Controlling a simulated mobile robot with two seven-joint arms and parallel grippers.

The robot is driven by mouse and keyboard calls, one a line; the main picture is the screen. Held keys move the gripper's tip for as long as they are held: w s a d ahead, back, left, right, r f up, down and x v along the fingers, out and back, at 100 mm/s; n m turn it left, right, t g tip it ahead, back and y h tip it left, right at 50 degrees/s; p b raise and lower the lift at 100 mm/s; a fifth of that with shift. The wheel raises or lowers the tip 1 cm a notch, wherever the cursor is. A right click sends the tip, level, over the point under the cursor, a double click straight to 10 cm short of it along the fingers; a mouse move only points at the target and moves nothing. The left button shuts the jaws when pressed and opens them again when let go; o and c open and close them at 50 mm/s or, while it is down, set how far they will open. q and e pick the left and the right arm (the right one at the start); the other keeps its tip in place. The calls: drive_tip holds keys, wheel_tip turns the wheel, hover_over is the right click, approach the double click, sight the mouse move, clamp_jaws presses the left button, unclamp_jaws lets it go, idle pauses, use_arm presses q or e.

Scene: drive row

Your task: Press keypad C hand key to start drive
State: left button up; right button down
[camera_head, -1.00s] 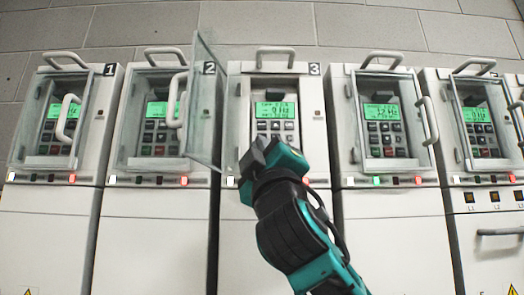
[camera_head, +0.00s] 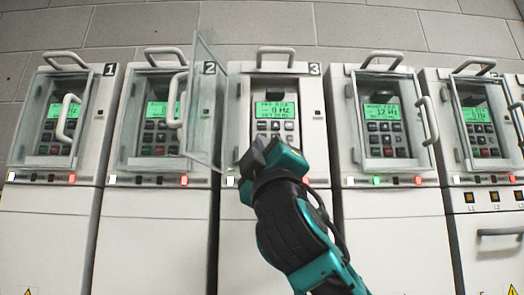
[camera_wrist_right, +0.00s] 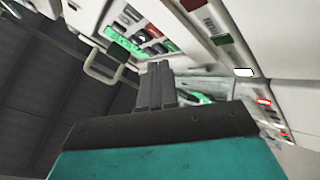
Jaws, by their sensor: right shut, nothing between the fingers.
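The keypad of drive 3 (camera_head: 275,125) sits in a recess, its green display (camera_head: 275,110) reading about 0 Hz. A glass door (camera_head: 205,100) stands swung open to its left. My right gripper (camera_head: 256,155) is shut and empty in front of the keypad's lower left, hiding the lower keys. In the right wrist view the closed fingertips (camera_wrist_right: 156,75) point toward a keypad (camera_wrist_right: 148,40) with green, red and grey keys; a gap or contact cannot be told. No letter C or hand mark is readable. My left gripper is not in view.
Similar cabinets stand on both sides, with glass doors and handles jutting out, such as the handle (camera_head: 427,121) on the right. The fourth cabinet has a lit green lamp (camera_head: 376,181). Drive 3 shows a white lamp (camera_head: 230,181) and a red lamp (camera_head: 305,181).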

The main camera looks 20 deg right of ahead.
drive_tip(key=shift+w, duration=0.1)
idle(0.4)
drive_tip(key=shift+w+d, duration=0.1)
drive_tip(key=shift+w, duration=0.25)
drive_tip(key=shift+w+d, duration=0.1)
drive_tip(key=shift+w, duration=0.25)
idle(0.6)
drive_tip(key=shift+s, duration=0.1)
drive_tip(key=shift+s+a, duration=0.2)
drive_tip(key=shift+s, duration=0.45)
drive_tip(key=shift+s+a+b, duration=0.15)
drive_tip(key=shift+s+a, duration=0.1)
drive_tip(key=shift+s, duration=0.55)
drive_tip(key=shift+s+a+b, duration=0.15)
drive_tip(key=shift+s+a, duration=0.05)
drive_tip(key=shift+s, duration=0.65)
drive_tip(key=shift+s+a+b, duration=0.15)
drive_tip(key=shift+s+a, duration=0.1)
drive_tip(key=shift+s, duration=0.55)
drive_tip(key=shift+w, duration=0.1)
